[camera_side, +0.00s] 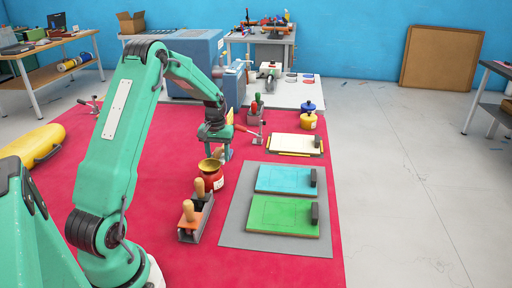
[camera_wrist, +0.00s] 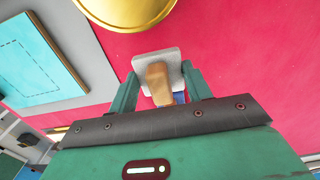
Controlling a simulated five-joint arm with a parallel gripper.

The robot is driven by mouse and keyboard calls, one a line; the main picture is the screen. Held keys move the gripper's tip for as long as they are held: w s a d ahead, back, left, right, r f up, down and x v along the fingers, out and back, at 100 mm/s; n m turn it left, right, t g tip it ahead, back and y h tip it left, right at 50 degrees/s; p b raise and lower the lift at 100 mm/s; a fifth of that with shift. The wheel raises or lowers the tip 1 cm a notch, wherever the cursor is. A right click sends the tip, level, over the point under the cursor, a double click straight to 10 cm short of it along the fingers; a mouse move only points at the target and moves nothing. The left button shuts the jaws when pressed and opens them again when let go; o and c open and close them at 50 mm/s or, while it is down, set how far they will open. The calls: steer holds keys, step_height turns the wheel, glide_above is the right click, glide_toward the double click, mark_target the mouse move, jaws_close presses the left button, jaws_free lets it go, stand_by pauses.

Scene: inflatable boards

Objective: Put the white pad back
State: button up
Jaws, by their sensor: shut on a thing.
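My gripper (camera_wrist: 160,90) is shut on the tan handle (camera_wrist: 157,80) of the white pad (camera_wrist: 150,60), with one finger on each side. In the side view my gripper (camera_side: 223,152) is low over the red mat, just behind the red pot with a gold bowl-like top (camera_side: 210,165). The pad is mostly hidden there, and I cannot tell whether it touches the mat. A small rack (camera_side: 193,222) stands in front of the pot, with wooden-handled tools and an orange part at its left.
Blue (camera_side: 284,180) and green (camera_side: 282,215) boards lie on a grey sheet (camera_side: 235,238) to the right. A cream board (camera_side: 293,144) lies behind them. Yellow and blue pots (camera_side: 308,120) and a red-handled tool holder (camera_side: 254,113) stand farther back.

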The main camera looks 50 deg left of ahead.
mark_target(218, 150)
steer(key=shift+f, duration=1.8)
steer(key=shift+f, duration=0.15)
steer(key=o, duration=1)
steer(key=shift+o, duration=0.2)
step_height(218, 150, up, 12)
steer(key=shift+r, duration=0.15)
steer(key=shift+d, duration=0.1)
